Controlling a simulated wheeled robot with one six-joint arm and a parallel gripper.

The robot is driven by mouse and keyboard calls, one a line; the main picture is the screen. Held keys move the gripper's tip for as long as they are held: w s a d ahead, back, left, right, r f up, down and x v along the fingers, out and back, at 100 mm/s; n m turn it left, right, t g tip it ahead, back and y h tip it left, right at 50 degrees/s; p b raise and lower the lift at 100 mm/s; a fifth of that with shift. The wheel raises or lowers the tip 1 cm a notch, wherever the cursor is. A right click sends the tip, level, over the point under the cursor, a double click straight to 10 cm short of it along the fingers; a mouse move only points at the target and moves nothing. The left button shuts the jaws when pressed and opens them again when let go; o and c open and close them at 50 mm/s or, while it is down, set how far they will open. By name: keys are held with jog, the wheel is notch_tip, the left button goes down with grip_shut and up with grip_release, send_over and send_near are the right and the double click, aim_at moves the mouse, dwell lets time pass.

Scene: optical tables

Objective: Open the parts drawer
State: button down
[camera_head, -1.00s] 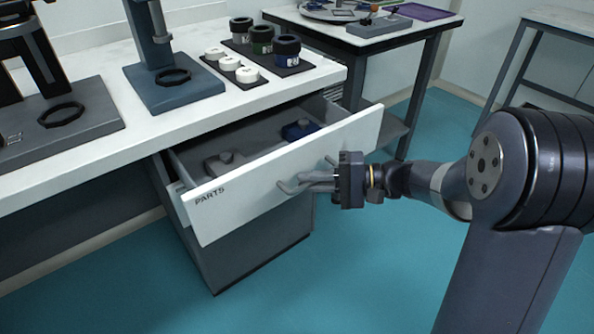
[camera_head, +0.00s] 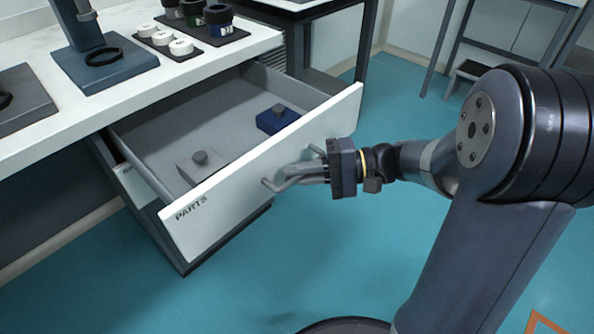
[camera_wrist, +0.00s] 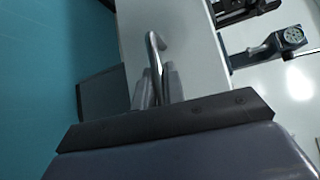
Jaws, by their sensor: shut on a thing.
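The parts drawer (camera_head: 240,172) is pulled well out from under the white bench, with the word PARTS at the left of its white front. Inside it lie a grey block with a round knob (camera_head: 201,161) and a dark blue block with a knob (camera_head: 277,119). My gripper (camera_head: 300,174) is shut on the bar handle (camera_head: 275,185) of the drawer front. In the wrist view the handle (camera_wrist: 154,45) runs between the two fingers (camera_wrist: 158,85), against the pale drawer front (camera_wrist: 190,40).
The white bench top (camera_head: 215,52) holds dark stands, white round pieces (camera_head: 163,38) and dark jars (camera_head: 219,18) on a mat. Another dark-legged table stands behind. The teal floor (camera_head: 330,255) in front of the drawer is clear.

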jog(key=c, duration=1.5)
grip_release()
jog(key=d, duration=0.3)
jog(key=d+r+p, duration=0.1)
jog(key=d, duration=0.3)
jog(key=w+d+p, duration=0.1)
jog(key=d, duration=0.2)
jog(key=shift+d+r, duration=0.25)
jog(key=shift+d, duration=0.15)
jog(key=a, duration=0.3)
jog(key=a+f+b, duration=0.1)
jog(key=a, duration=0.2)
jog(key=s+a+b, duration=0.1)
jog(key=a, duration=0.3)
jog(key=shift+f, duration=0.25)
jog(key=shift+a, duration=0.35)
jog(key=shift+w+a, duration=0.2)
jog(key=shift+a, duration=0.05)
